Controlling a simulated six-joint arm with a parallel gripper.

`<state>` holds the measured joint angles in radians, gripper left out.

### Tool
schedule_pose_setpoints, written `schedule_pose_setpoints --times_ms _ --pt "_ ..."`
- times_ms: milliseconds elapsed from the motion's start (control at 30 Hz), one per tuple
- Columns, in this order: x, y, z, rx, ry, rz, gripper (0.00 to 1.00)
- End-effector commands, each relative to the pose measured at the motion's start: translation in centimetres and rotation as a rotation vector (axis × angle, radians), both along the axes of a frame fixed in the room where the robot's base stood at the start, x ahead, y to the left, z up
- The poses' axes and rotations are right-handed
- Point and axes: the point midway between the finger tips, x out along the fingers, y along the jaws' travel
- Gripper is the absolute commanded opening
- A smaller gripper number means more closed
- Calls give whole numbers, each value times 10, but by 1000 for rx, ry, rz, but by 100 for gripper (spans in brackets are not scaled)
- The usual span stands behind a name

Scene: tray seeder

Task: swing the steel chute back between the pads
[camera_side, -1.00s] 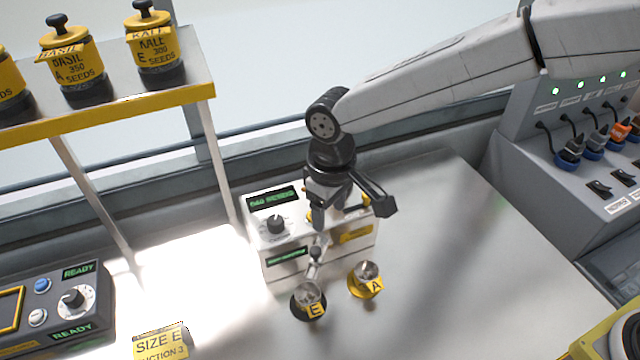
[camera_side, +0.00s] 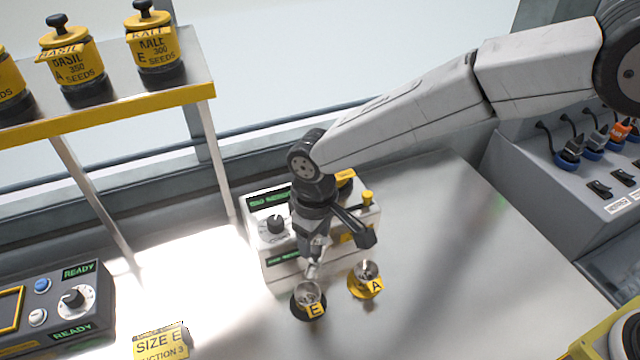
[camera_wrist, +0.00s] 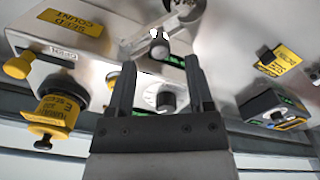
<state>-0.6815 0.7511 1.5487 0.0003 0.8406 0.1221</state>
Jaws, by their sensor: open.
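The steel chute (camera_side: 314,270) slopes from the front of the white counter box (camera_side: 280,262) toward the cup marked E (camera_side: 308,298). The cup marked A (camera_side: 366,280) stands just to its right. My gripper (camera_side: 315,250) is open and points down at the chute, hiding its upper part in the side view. In the wrist view, a small dark knob with a bright metal part of the chute (camera_wrist: 158,36) lies beyond and between my open fingertips (camera_wrist: 160,62). I cannot tell whether a finger touches it. No separate pads can be made out.
A raised shelf (camera_side: 110,112) with yellow seed jars stands at the left. A control panel (camera_side: 50,312) sits at front left, near a SIZE E sign (camera_side: 160,342). A grey console (camera_side: 560,185) with plugs is at right. The bench right of the cups is clear.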

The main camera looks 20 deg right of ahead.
Motion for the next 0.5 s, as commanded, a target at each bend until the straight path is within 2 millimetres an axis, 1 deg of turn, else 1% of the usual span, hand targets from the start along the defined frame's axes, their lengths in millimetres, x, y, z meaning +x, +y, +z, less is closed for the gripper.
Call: schedule_pose_setpoints --times_ms 33,200,333,500 --pt "0 0 -7 -2 3 0 67" --pt "0 0 -21 -1 2 0 67" --pt "0 0 -25 0 0 0 67" --pt "0 0 -26 1 -1 0 67"
